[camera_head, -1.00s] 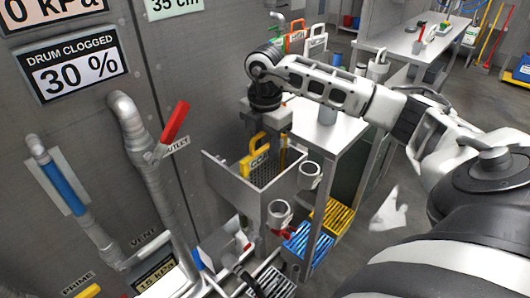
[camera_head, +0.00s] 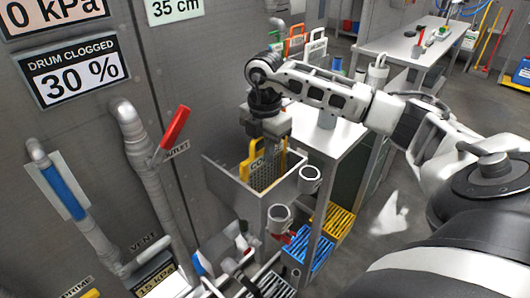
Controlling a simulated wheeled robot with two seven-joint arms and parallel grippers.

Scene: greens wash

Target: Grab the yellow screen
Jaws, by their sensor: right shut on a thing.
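The yellow screen (camera_head: 257,174) has a yellow frame with a pale lettered label and a mesh part below. It stands upright in the grey open-topped box (camera_head: 226,188) against the wall, with its lower edge hidden behind the box's front. My right gripper (camera_head: 268,139) points down from above and is shut on the top of the yellow screen. Its fingertips are small and partly hidden at the screen's upper edge. My left gripper is not in view.
A grey bench (camera_head: 342,136) stands right of the box, with white and orange-handled screens (camera_head: 296,45) behind my arm. Metal cups (camera_head: 279,217) are on the box's front side. Blue (camera_head: 309,250) and yellow slatted crates are below. A red-handled outlet pipe (camera_head: 174,128) is at left.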

